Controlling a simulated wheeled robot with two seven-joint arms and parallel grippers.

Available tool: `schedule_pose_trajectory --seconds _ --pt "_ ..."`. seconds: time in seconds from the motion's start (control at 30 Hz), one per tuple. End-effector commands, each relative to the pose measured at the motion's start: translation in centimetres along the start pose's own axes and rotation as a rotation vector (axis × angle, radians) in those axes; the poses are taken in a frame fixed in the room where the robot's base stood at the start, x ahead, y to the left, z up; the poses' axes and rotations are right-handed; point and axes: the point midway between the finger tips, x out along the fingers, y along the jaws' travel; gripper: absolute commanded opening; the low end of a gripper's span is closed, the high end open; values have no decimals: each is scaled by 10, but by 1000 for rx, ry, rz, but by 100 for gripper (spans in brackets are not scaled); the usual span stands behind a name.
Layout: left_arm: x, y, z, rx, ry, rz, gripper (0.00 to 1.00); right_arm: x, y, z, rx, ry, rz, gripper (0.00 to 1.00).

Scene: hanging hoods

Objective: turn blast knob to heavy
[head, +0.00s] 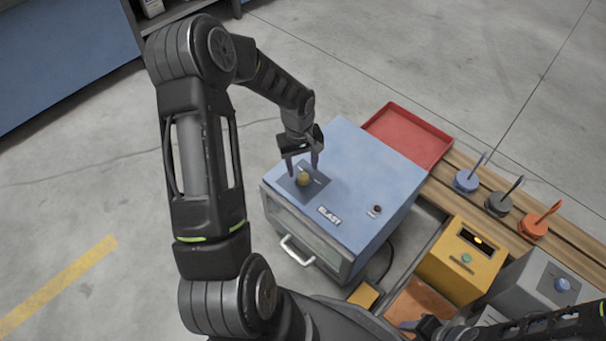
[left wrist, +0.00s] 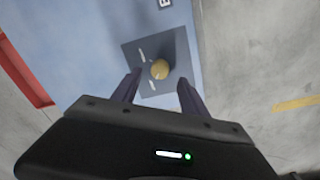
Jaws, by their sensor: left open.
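The blast knob (head: 303,178) is a small yellow knob on a dark square plate (head: 314,187) on top of the blue blast cabinet (head: 359,170). In the left wrist view the knob (left wrist: 159,70) shows between and just beyond the fingertips, with white marks on the plate beside it. My left gripper (head: 303,168) is open above the plate, one finger to each side of the knob; I cannot tell whether it touches. The mark labels are too small to read. My right arm (head: 540,325) shows at the lower right; its gripper's jaw state is unclear.
A red tray (head: 410,137) lies behind the cabinet. Blue, grey and orange handled items (head: 467,181) stand on a wooden bench. Open floor lies left.

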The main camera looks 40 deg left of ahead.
Motion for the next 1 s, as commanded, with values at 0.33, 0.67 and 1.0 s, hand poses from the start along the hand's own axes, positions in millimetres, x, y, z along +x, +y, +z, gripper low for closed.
schedule_pose_trajectory --seconds 0.33,0.67,1.0 --pt "41 0 0 -1 0 1 51 12 8 -4 6 10 4 36" --pt "41 0 0 -1 0 1 46 12 8 -4 6 10 5 36" --pt "41 0 0 -1 0 1 19 12 7 -4 6 10 4 36"
